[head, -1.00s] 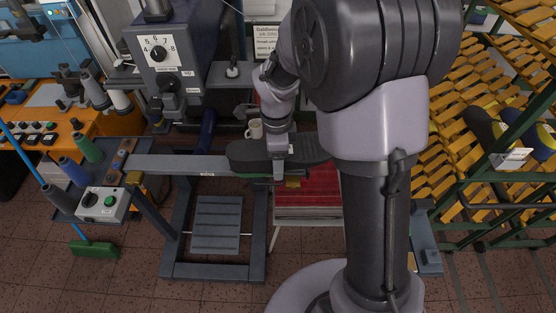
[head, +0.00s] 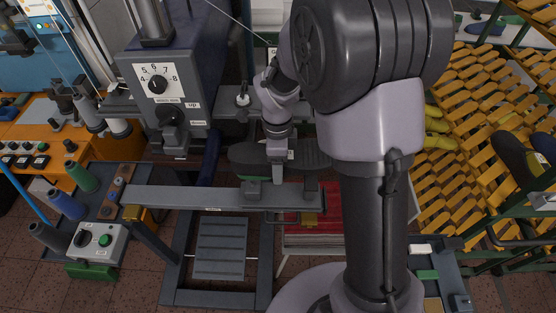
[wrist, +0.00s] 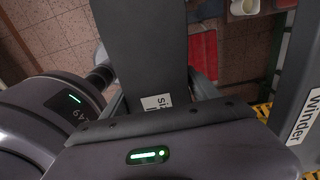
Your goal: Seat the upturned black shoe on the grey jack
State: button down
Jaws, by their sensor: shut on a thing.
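The black shoe (head: 310,157) is upside down, its dark sole facing up, roughly level. My gripper (head: 277,172) is shut on its middle and holds it off the floor. In the wrist view the dark sole (wrist: 140,50) runs up from the jaws, with a white size label. The grey jack appears to be the grey arm (head: 180,197) reaching from the left. My wrist hides the shoe's middle.
A grey machine with a dial (head: 158,84) stands behind the arm. A control box (head: 95,240) and thread cones (head: 66,203) are at left. A yellow slatted rack (head: 470,120) fills the right. A cream mug (wrist: 243,6) shows in the wrist view.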

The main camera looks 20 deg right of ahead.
notch_tip(320, 180, down, 6)
jog(key=b, duration=0.6)
jog(key=shift+f, duration=0.1)
dwell(0.5)
jog(key=shift+c, duration=0.6)
grip_release()
notch_tip(320, 180, up, 17)
jog(key=p, duration=0.4)
jog(key=shift+a+r, duration=0.15)
jog(key=shift+r, duration=0.05)
